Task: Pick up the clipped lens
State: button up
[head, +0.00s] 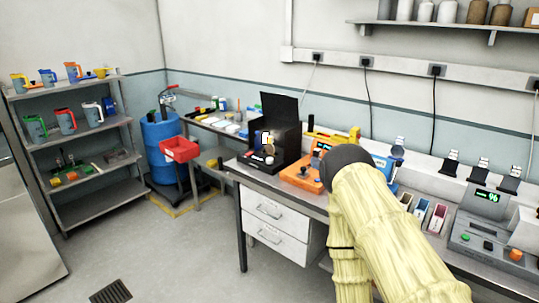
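I cannot make out the clipped lens for certain. A small round item (269,150) with a pale face shows at the front of the black open-lidded box (287,141) on the bench; it is too small to tell whether it is the lens. My arm, in a pale yellow sleeve, reaches up from the lower right and hides part of the bench. My gripper does not show; the arm ends in view at a dark rounded part in front of the bench.
The bench (257,180) carries an orange device (301,175), several coloured bins and a grey unit with a green display (487,215). A blue drum (160,145) with a red bin (180,149) and a shelf rack (85,135) stand left. The floor between is clear.

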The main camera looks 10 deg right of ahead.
aim_at(270, 148)
jog(key=u, duration=0.6)
jog(key=i, duration=0.7)
jog(key=u, duration=0.55)
jog(key=i, duration=0.75)
jog(key=z, duration=0.95)
jog(key=i, duration=0.65)
jog(key=z, duration=0.65)
